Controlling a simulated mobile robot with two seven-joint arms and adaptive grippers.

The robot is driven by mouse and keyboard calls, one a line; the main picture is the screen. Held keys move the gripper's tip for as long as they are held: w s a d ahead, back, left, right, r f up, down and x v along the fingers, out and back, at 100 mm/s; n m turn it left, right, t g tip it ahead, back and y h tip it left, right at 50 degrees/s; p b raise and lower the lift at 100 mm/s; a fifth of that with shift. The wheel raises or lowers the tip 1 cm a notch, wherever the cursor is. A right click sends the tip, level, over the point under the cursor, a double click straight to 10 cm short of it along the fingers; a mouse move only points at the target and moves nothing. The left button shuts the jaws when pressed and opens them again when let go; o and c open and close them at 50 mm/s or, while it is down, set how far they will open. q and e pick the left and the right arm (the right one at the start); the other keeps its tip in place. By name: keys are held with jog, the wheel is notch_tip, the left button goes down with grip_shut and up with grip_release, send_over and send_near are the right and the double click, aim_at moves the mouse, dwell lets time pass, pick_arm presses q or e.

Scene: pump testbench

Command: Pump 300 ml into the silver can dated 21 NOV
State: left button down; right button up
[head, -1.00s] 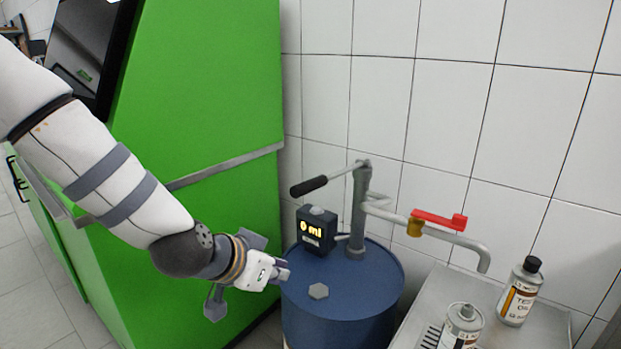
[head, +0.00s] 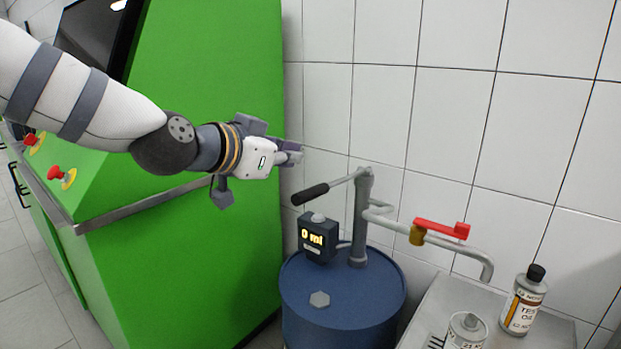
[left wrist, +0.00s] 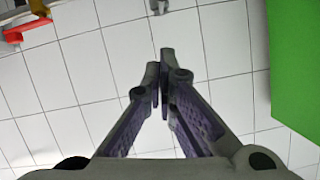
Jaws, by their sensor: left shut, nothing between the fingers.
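A hand pump (head: 361,215) with a black-gripped lever (head: 310,194) stands on a blue drum (head: 340,305). Its counter (head: 318,240) reads 0 ml. A red valve handle (head: 441,228) lies along the outlet pipe (head: 486,262). A silver can (head: 466,331) with its top partly in view stands on the metal bench, below the spout; its label is cut off. My left gripper (head: 292,153) is shut and empty, above and left of the lever. Its closed fingers also show in the left wrist view (left wrist: 162,84). My right gripper is not in view.
A dark-capped can labelled test oil (head: 524,303) stands at the right on the metal bench (head: 500,335). A green cabinet (head: 215,80) with red buttons (head: 62,175) fills the left. A tiled wall (head: 450,110) is behind; space above the pump is clear.

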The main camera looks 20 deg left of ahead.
pick_arm(q)
jog(key=w+d+f+b, duration=0.1)
jog(key=w+f+b, duration=0.1)
jog(key=w+f, duration=0.4)
jog(key=shift+w+d+f, duration=0.15)
jog(key=shift+w+f, duration=0.2)
jog(key=shift+w, duration=0.2)
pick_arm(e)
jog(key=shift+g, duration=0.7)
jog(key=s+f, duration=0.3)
pick_arm(q)
jog(key=shift+f, duration=0.1)
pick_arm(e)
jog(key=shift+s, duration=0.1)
